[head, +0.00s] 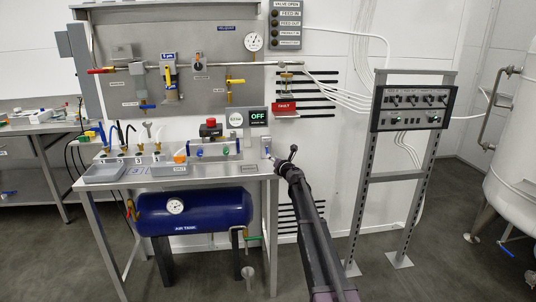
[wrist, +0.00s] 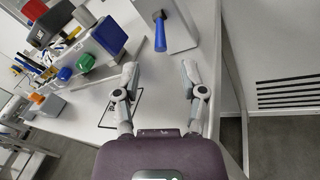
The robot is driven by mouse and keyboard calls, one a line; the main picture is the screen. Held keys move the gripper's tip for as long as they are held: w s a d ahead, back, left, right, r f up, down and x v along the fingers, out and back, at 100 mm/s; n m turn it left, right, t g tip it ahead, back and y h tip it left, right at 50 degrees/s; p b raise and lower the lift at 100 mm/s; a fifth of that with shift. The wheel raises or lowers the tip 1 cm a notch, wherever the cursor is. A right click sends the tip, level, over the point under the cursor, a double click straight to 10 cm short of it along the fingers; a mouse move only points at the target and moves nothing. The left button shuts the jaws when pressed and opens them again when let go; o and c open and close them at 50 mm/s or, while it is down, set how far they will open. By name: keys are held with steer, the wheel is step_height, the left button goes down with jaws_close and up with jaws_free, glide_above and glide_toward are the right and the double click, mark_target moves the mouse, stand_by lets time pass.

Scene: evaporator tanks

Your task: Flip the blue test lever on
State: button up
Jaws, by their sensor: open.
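The blue test lever (wrist: 160,34) shows in the wrist view on the face of a grey box (wrist: 181,30) standing on the bench. Its blue handle points down the picture, towards my gripper. My gripper (wrist: 159,78) is open and empty, its two fingers spread on either side of the lever's line. The lever lies beyond the fingertips, with a gap between. In the head view my gripper (head: 279,164) is at the right end of the bench, close to the grey box (head: 266,145). The lever is too small there to make out clearly. A display (head: 258,117) behind reads OFF.
The bench (head: 215,174) carries a unit with a red button (head: 211,123) and blue parts left of the lever. Grey trays (head: 104,173) stand further left. A blue air tank (head: 194,211) is below. A control panel rack (head: 413,108) stands to the right.

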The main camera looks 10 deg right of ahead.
mark_target(267, 151)
steer(key=shift+x, duration=3.35)
jaws_close()
